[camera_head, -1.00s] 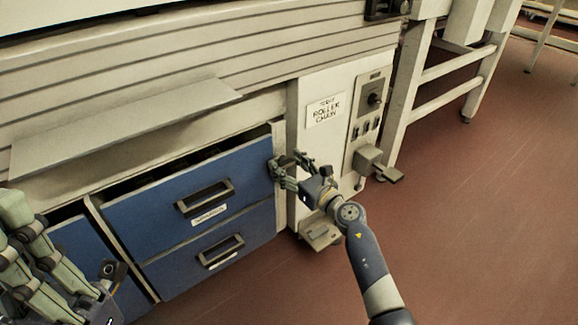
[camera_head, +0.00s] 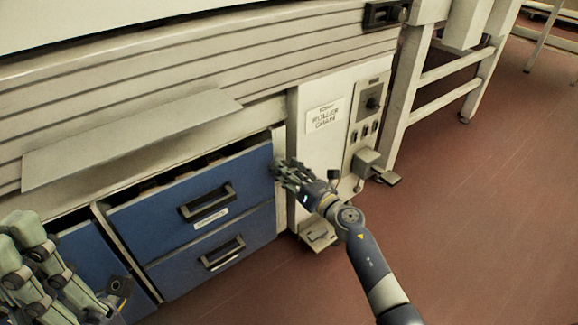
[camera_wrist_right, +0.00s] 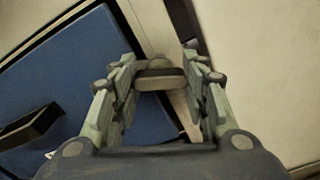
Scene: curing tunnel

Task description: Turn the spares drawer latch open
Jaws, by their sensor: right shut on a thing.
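The spares drawer latch (camera_wrist_right: 159,80) is a small grey-beige turn handle on the pale cabinet frame, beside the right edge of a blue drawer. My right gripper (camera_wrist_right: 160,78) has a finger at each end of the latch and is shut on it. In the head view my right gripper (camera_head: 284,170) is at the right edge of the upper blue drawer (camera_head: 155,208) and hides the latch. The upper drawer has a black handle and a small label too blurred to read. My left gripper (camera_head: 25,262) is at the lower left, away from the latch; its jaw opening is unclear.
A lower blue drawer (camera_head: 200,272) is below. A sloping grey shelf (camera_head: 130,138) juts out above the drawers. To the right are a "roller chain" panel (camera_head: 313,150), a control box (camera_head: 371,101) and a pedal-like bracket (camera_head: 384,175). The red floor (camera_head: 480,220) is clear.

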